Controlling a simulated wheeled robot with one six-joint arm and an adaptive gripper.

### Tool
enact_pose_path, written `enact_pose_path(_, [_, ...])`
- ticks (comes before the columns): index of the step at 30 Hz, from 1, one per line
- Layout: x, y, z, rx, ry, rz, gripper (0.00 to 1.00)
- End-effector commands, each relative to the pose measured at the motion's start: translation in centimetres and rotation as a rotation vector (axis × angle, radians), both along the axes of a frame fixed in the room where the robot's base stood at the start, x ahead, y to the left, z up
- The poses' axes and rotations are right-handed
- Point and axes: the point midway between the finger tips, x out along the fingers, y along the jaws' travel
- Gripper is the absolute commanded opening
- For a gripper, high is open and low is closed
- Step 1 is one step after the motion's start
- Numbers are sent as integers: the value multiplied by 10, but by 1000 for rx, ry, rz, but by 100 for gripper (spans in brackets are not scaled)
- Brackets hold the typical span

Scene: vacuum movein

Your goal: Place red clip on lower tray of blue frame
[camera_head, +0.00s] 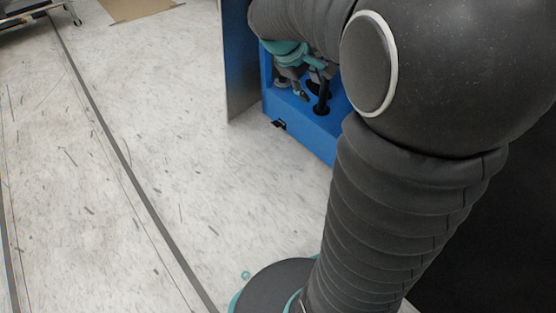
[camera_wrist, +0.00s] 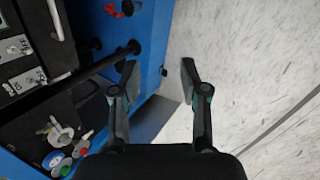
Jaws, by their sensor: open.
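The blue frame (camera_head: 302,128) stands behind my arm in the head view, and its blue surface (camera_wrist: 148,42) fills the left middle of the wrist view. A small red piece (camera_wrist: 112,9) lies against the blue at the top of the wrist view, partly cut off; it may be the red clip. My gripper (camera_wrist: 160,78) is open with nothing between its fingers, near the frame's edge, with the floor beyond. In the head view my gripper (camera_head: 296,90) is at the frame and partly hidden by my arm.
Red, green, blue and white round parts (camera_wrist: 68,150) sit at lower left in the wrist view. A dark rod (camera_wrist: 92,68) and dark panels with metal fittings (camera_wrist: 18,48) are at left. A grey panel (camera_head: 240,60) borders the frame. Open floor (camera_head: 150,130) lies left.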

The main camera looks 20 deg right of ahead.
Motion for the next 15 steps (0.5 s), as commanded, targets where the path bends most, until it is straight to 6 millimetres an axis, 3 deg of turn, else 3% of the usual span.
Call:
enact_pose_path(6, [-64, 58, 16, 178, -168, -94, 45])
enact_pose_path(15, [-147, 127, 14, 450, -353, -222, 45])
